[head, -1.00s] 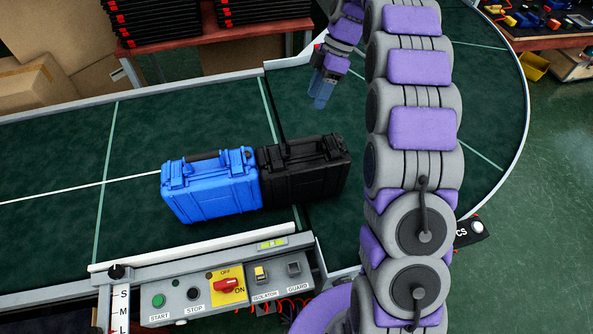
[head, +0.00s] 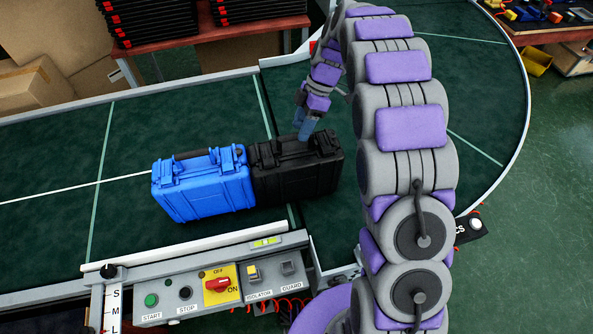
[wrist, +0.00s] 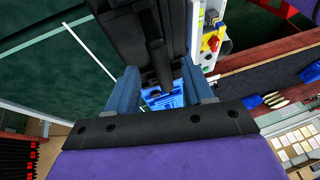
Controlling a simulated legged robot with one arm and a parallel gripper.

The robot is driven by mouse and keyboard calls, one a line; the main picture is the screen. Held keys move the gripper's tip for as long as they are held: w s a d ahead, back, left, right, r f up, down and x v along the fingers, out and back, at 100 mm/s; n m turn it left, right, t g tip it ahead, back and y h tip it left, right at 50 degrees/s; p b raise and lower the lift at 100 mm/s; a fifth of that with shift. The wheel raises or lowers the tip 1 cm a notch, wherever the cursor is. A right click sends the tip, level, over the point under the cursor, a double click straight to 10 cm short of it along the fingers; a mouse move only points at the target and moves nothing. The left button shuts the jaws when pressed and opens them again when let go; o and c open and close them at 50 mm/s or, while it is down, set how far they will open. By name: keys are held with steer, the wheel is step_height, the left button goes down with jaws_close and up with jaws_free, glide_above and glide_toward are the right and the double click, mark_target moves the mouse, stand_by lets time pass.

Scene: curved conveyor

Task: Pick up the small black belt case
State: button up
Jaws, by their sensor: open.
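The black case (head: 298,178) stands on the green conveyor, its handle on top, close against the right end of a blue case (head: 203,185). My gripper (head: 304,134) is at the top of the black case, pointing down near its handle. In the wrist view my gripper (wrist: 161,92) has its two blue fingers spread, with the black case's handle (wrist: 157,55) showing between them. The black case (wrist: 125,22) also fills the top middle there, and part of the blue case (wrist: 164,99) shows between the fingers. Whether the fingers touch the handle cannot be told.
A control panel (head: 220,290) with a red switch stands at the conveyor's front edge. The curved conveyor (head: 480,100) is bare to the right. Cardboard boxes (head: 35,85) and a table with black stacked trays (head: 150,15) lie behind.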

mark_target(290, 151)
steer(key=shift+s+d+f, duration=0.1)
steer(key=shift+f, duration=0.3)
steer(key=a+f, duration=0.1)
steer(key=s+a+f+b, duration=0.1)
steer(key=a+f, duration=0.2)
steer(key=shift+s+f, duration=0.1)
steer(key=shift+s, duration=0.15)
steer(key=shift+d+f, duration=0.1)
steer(key=shift+f, duration=0.05)
steer(key=shift+d, duration=1.05)
steer(key=c, duration=0.3)
steer(key=shift+c, duration=0.8)
steer(key=shift+a, duration=0.7)
steer(key=c, duration=0.4)
steer(key=shift+d, duration=0.1)
jaws_close()
